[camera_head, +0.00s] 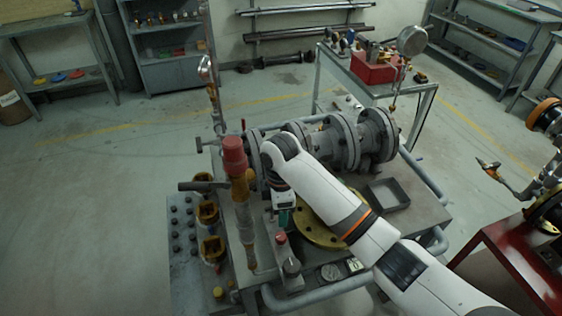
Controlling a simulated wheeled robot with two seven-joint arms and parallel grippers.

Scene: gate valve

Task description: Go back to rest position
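My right arm comes in from the lower right and reaches over the workbench (433,212). Its wrist bends down at the bench's left part. My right gripper (284,216) is small and partly hidden beneath the wrist, near a yellow flange ring (312,232); its fingers cannot be made out. A grey flanged valve and pipe assembly (345,140) lies along the back of the bench, behind my forearm. My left gripper is not in view.
A red-capped tool (234,155) stands left of my wrist. An empty grey tray (398,190) sits right of my forearm. A cart with a red box (373,68) stands behind. A red stand (515,252) is at right. Floor at left is clear.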

